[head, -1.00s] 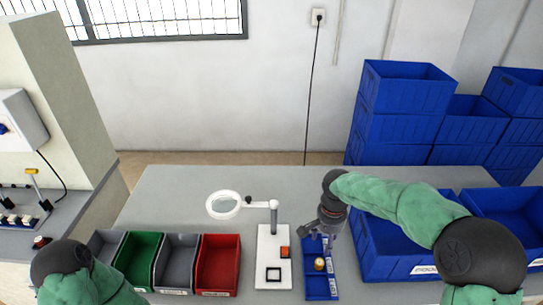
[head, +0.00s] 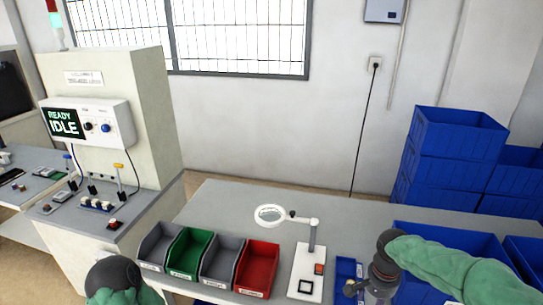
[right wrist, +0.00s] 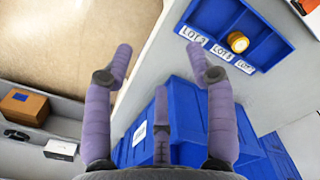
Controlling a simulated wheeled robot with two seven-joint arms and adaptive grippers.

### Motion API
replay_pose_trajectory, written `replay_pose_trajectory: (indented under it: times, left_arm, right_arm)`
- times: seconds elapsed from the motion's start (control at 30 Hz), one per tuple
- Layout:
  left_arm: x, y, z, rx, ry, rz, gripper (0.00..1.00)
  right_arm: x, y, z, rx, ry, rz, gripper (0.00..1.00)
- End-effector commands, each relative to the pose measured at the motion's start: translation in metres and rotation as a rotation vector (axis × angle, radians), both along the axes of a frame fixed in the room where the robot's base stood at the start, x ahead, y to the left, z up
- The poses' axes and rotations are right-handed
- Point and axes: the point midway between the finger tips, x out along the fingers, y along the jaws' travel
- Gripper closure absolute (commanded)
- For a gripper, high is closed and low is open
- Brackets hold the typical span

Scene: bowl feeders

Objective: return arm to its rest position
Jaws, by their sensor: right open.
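My right gripper (head: 358,289) is low in the head view, just in front of the blue divided tray (head: 346,268). In the right wrist view the right gripper (right wrist: 160,55) has its purple fingers spread, with nothing between them. The tray (right wrist: 262,52), with LOT labels, shows at the top of that view, beyond the fingers and apart from them. A round golden part (right wrist: 238,42) sits in it. My left arm shows only at the bottom left of the head view; its gripper is out of view.
Large blue bins (right wrist: 185,115) are close below the fingers. The magnifier stand (head: 305,285) and a red bin (head: 256,268) are left of the tray. Stacked blue crates (head: 455,135) stand behind at right. A panel reading READY IDLE (head: 88,122) is at left.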

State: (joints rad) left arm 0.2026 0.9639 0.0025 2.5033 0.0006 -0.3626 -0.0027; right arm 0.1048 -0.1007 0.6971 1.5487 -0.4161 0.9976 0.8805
Motion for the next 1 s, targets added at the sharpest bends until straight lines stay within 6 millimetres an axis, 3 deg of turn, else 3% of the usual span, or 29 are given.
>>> replay_pose_trajectory:
  times: [0.37,0.57,0.77,1.0]
  left_arm:
    - [0.0,0.0,0.0,0.0,-0.001,0.0,0.53]
    - [0.0,0.0,0.0,0.0,0.0,0.0,0.53]
    - [0.0,0.0,0.0,0.0,0.0,0.0,0.53]
    - [0.0,0.0,0.0,0.0,0.0,0.0,0.53]
  right_arm:
    - [0.0,0.029,-0.048,0.071,0.001,0.103,0.44]
    - [-0.005,0.052,-0.085,0.129,-0.007,0.178,0.44]
    - [-0.021,0.088,-0.14,0.211,-0.022,0.277,0.44]
    - [-0.063,0.135,-0.21,0.306,-0.061,0.39,0.44]
